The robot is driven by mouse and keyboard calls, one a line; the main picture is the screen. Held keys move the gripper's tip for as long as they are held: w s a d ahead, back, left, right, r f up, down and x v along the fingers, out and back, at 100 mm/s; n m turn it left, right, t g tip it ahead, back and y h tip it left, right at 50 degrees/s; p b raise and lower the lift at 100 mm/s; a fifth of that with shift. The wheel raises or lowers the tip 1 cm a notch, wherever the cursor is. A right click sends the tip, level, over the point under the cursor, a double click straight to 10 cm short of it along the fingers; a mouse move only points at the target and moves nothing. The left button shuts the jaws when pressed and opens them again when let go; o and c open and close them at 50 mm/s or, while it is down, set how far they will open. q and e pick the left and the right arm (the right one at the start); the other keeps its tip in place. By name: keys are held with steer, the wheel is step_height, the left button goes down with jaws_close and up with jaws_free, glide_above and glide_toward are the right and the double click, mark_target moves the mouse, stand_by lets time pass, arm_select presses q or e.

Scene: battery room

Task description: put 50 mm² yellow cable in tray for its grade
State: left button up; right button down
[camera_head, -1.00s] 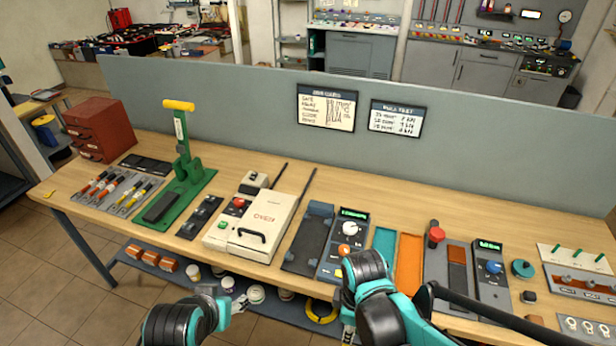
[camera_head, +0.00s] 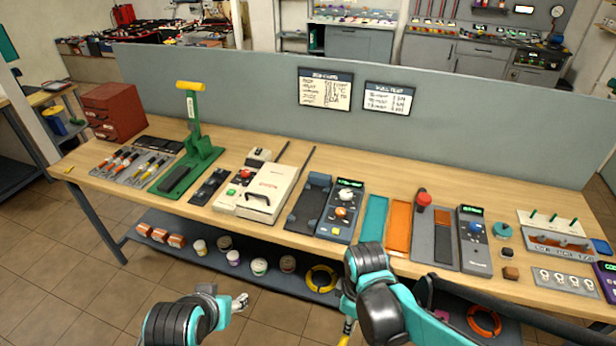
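A yellow coil (camera_head: 321,279) lies on the shelf under the bench. Several short pieces with orange and yellow parts lie on a grey board (camera_head: 131,167) at the bench's left; their grade cannot be read. A teal tray (camera_head: 375,218) and an orange tray (camera_head: 400,226) lie side by side right of the bench's middle, both looking empty. My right gripper (camera_head: 348,328) points down in front of the bench at the bottom edge. A small yellow thing (camera_head: 343,341) shows at its fingers, mostly cut off. My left gripper (camera_head: 240,302) is low in front of the shelf; its fingers are too small to judge.
A green press (camera_head: 190,160), a cream case (camera_head: 262,192) and control boxes crowd the bench (camera_head: 320,160). A red drawer cabinet (camera_head: 113,112) stands at the left end. Cups and an orange coil (camera_head: 483,321) are on the shelf below. A grey partition (camera_head: 240,90) stands behind.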

steer(key=w+f+m, duration=0.1)
steer(key=w+d+f+m+b, duration=0.1)
steer(key=w, duration=0.1)
steer(key=shift+f, duration=0.1)
arm_select(q)
step_height(320, 180, down, 7)
steer(key=b, duration=0.5)
steer(key=shift+w, duration=0.3)
arm_select(e)
steer(key=w+d+f+m, duration=0.6)
steer(key=w+f+m, duration=0.2)
steer(key=f+m, duration=0.1)
steer(key=shift+w+d+f+m, duration=0.2)
steer(key=shift+w+m, duration=0.2)
steer(key=shift+m, duration=0.5)
